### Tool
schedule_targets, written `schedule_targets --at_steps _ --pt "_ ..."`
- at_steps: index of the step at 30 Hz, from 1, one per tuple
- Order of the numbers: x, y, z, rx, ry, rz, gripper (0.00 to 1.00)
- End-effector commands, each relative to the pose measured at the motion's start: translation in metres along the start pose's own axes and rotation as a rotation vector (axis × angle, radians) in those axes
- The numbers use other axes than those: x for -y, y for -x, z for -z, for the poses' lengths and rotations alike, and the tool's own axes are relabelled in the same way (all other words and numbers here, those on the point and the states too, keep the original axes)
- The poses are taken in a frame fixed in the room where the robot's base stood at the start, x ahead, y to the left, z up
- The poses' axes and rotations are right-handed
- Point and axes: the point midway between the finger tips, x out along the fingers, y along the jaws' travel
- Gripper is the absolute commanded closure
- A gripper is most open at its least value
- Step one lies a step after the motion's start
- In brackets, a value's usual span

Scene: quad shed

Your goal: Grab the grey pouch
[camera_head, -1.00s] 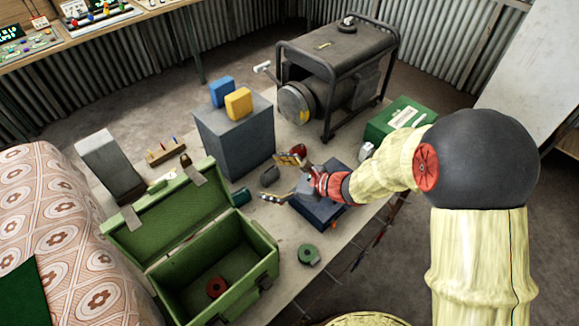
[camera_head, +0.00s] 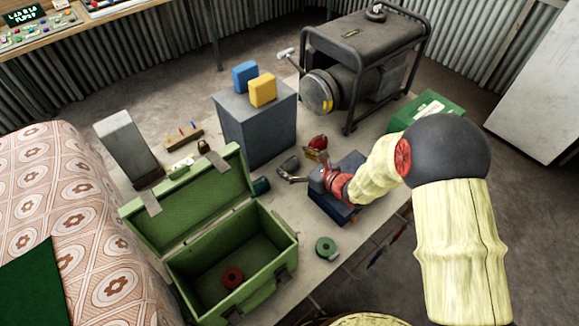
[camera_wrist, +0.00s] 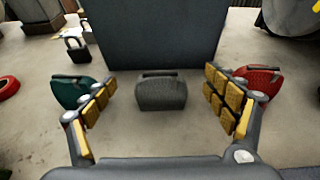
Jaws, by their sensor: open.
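The grey pouch (camera_wrist: 161,92) stands on the table top in the middle of the wrist view, between the two yellow-padded fingers. It also shows in the head view (camera_head: 289,164), just beyond my fingers. My gripper (camera_wrist: 164,95) is open and empty, with a gap on both sides of the pouch; I see no contact. In the head view my gripper (camera_head: 303,168) points at the pouch from the lower right. A teal pouch (camera_wrist: 72,91) is outside the left finger and a red pouch (camera_wrist: 258,80) outside the right finger, both partly hidden.
A tall grey box (camera_head: 255,120) stands right behind the pouch. The open green toolbox (camera_head: 285,262) is at the front left, the generator (camera_head: 365,65) behind to the right. A blue-grey box (camera_head: 333,207) lies under my wrist. A green tape roll (camera_head: 326,247) lies in front.

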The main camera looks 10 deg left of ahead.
Motion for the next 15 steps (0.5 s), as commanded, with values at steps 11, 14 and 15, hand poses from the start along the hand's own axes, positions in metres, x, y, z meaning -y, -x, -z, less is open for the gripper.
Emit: schedule_targets --at_steps 11,14,15 --pt "0.0004 -0.0062 -0.0009 0.001 0.000 0.001 0.20" --pt "0.0004 -0.0061 -0.0008 0.001 0.000 0.001 0.26" --pt "0.0004 -0.0061 -0.0008 0.001 0.000 0.001 0.28"
